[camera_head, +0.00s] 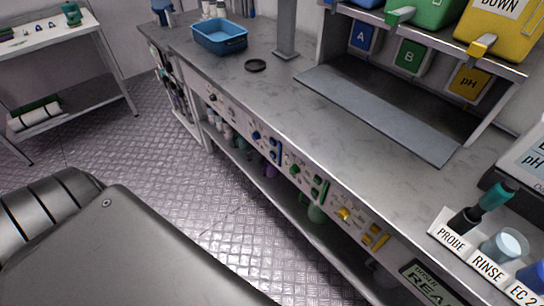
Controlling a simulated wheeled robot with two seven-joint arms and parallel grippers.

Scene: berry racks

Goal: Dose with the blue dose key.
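The front panel of the bench carries coloured controls in a row. A blue knob (256,135) sits on it, and a blue upright piece (278,149) is just to its right. I cannot tell from here which of these is the blue dose key. A blue plate marked A (362,38) hangs under the dispenser shelf at the upper right, beside plates marked B (409,55) and pH (467,82). Neither of my grippers is in view.
A blue basin (220,37) and a dark ring (255,65) lie on the bench top. A labelled rack (468,258) with a probe and cup stands at lower right. Green controls (318,188) and a yellow knob (344,214) share the panel. The floor (180,150) before it is clear.

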